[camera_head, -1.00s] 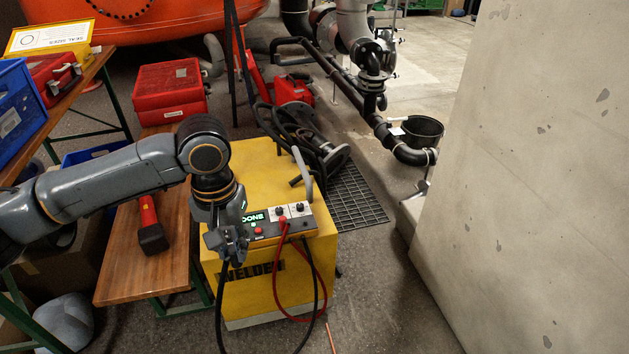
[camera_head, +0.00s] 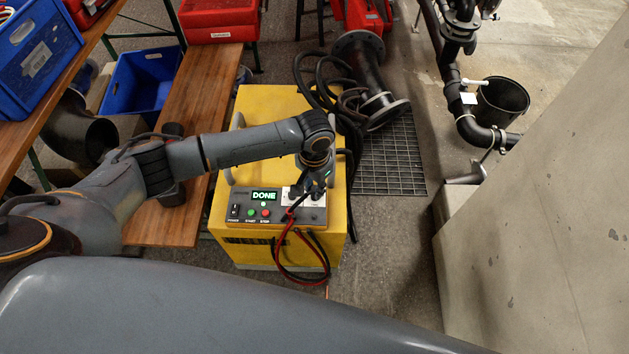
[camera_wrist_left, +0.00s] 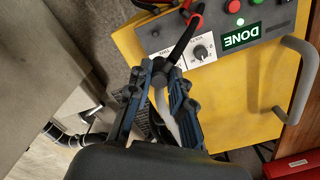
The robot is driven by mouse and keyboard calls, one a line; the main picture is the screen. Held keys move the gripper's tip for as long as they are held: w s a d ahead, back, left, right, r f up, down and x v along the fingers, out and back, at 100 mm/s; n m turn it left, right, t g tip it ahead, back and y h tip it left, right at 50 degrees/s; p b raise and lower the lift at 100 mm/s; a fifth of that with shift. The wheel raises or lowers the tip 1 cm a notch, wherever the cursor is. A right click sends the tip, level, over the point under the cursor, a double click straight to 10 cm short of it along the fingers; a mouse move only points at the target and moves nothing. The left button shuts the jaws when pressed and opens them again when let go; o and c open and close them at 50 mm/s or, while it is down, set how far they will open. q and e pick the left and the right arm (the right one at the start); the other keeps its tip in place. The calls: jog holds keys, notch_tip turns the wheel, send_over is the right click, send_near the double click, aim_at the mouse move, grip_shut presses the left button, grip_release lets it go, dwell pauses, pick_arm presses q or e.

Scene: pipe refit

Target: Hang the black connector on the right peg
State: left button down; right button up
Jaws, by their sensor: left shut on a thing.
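The black connector (camera_wrist_left: 160,78) is between the fingers of my left gripper (camera_wrist_left: 160,69), and its black cable runs off toward the panel's upper edge in the left wrist view. In the head view my left gripper (camera_head: 301,190) is shut on it, over the right end of the welder's control panel (camera_head: 248,205). The red connector (camera_head: 290,213) is plugged beside it; it also shows in the left wrist view (camera_wrist_left: 194,9). My right gripper is not in view.
The yellow welder (camera_head: 335,243) has a green DONE display (camera_head: 264,195) and handles at its sides. A wooden bench (camera_head: 186,215) stands to its left. A concrete wall (camera_head: 560,240) rises at the right. Open floor (camera_head: 390,270) lies between welder and wall.

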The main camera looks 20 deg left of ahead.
pick_arm(q)
jog(key=shift+m, duration=0.5)
jog(key=f+b, duration=0.1)
jog(key=f, duration=0.1)
jog(key=s+f+b, duration=0.1)
jog(key=f, duration=0.1)
jog(key=s+f+b, duration=0.1)
jog(key=f, duration=0.1)
jog(key=shift+d+f, duration=0.1)
jog(key=shift+d, duration=0.15)
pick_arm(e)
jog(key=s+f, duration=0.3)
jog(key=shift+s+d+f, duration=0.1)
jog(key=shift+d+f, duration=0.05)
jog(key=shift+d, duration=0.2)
pick_arm(q)
jog(key=shift+r, duration=0.2)
jog(key=shift+f+p, duration=0.2)
jog(key=shift+p, duration=0.1)
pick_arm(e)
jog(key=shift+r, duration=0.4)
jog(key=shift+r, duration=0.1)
